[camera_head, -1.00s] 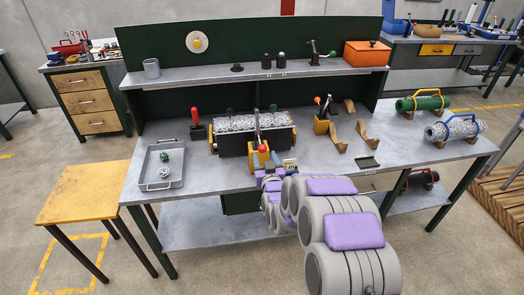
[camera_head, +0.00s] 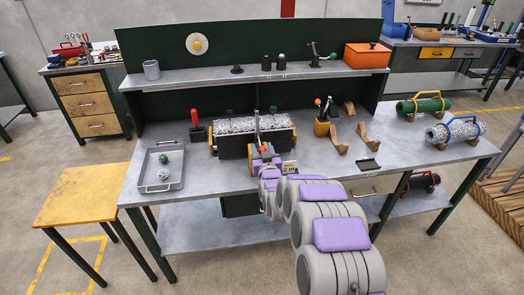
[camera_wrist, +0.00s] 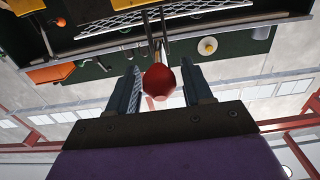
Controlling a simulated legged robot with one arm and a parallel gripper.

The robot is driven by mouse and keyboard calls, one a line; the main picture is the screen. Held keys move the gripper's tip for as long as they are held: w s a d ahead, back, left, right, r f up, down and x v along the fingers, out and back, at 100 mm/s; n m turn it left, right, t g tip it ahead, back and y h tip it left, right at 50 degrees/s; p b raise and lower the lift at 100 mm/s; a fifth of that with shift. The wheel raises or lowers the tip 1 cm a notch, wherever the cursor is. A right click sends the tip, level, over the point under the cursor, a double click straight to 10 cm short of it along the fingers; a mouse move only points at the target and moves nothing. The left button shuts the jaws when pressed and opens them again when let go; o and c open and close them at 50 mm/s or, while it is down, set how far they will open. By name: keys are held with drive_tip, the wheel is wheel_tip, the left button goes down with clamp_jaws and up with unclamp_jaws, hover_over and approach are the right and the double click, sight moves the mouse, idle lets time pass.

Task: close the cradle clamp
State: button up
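The cradle (camera_head: 234,143) is a dark box with a whitish mesh top and yellow ends, standing mid-bench in the head view. The clamp at its front has a red ball knob (camera_wrist: 159,80), which shows between my fingers in the wrist view. My gripper (camera_wrist: 160,88) has one finger on each side of the knob. A narrow gap shows at the right finger; contact on the left is unclear. In the head view my gripper (camera_head: 264,160) is at the cradle's front, and the clamp's lower parts are hidden behind it.
A grey tray (camera_head: 148,186) with small balls lies left of the cradle. A red-handled tool (camera_head: 195,125) stands between them. Brown brackets (camera_head: 338,138) and a yellow holder (camera_head: 321,127) stand to the right.

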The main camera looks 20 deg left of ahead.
clamp_jaws()
drive_tip(key=shift+r, duration=0.1)
idle(0.4)
